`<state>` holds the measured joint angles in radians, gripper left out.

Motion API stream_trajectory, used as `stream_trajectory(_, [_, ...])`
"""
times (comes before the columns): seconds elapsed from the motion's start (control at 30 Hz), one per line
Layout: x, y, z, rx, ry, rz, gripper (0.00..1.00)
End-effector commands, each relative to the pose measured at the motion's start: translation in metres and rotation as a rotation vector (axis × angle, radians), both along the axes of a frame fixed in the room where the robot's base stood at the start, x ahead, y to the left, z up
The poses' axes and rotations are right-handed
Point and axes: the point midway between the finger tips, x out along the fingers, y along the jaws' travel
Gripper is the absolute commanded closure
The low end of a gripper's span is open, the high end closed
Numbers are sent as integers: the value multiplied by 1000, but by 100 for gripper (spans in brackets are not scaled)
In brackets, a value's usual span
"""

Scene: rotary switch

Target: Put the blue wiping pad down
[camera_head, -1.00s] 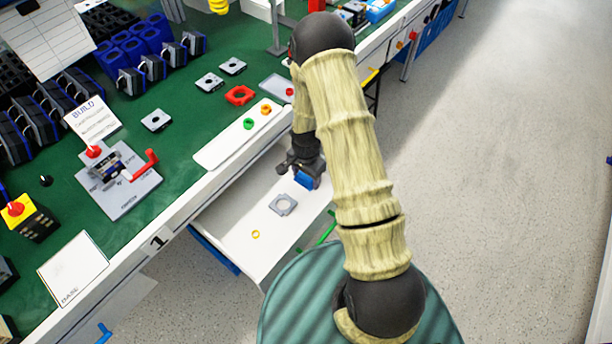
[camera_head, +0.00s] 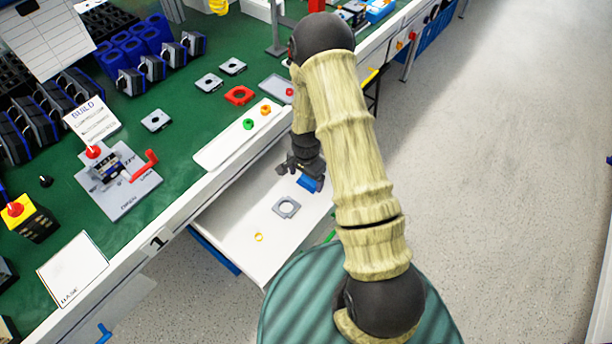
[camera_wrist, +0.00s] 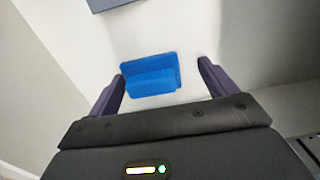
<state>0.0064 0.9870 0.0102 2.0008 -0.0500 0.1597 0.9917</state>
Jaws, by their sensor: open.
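The blue wiping pad (camera_wrist: 150,75) lies on the white surface of the pulled-out drawer, between and just beyond my fingertips in the wrist view. In the head view the pad (camera_head: 309,183) shows just below my gripper (camera_head: 300,166). The white drawer (camera_head: 240,225) sticks out below the bench front.
A grey square plate (camera_head: 286,207) and a small yellow ring (camera_head: 259,237) lie in the drawer. The green bench top (camera_head: 190,160) with a red-handled fixture (camera_head: 120,180) is at left. Grey floor is clear at right.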

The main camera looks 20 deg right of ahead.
Motion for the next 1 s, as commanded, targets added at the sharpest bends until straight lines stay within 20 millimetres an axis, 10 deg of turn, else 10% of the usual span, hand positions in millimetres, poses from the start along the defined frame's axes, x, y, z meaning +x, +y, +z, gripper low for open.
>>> stream_trajectory(0.6, [2,0,111,0,-6,0,16])
stream_trajectory(1.0, [2,0,121,0,-4,0,16])
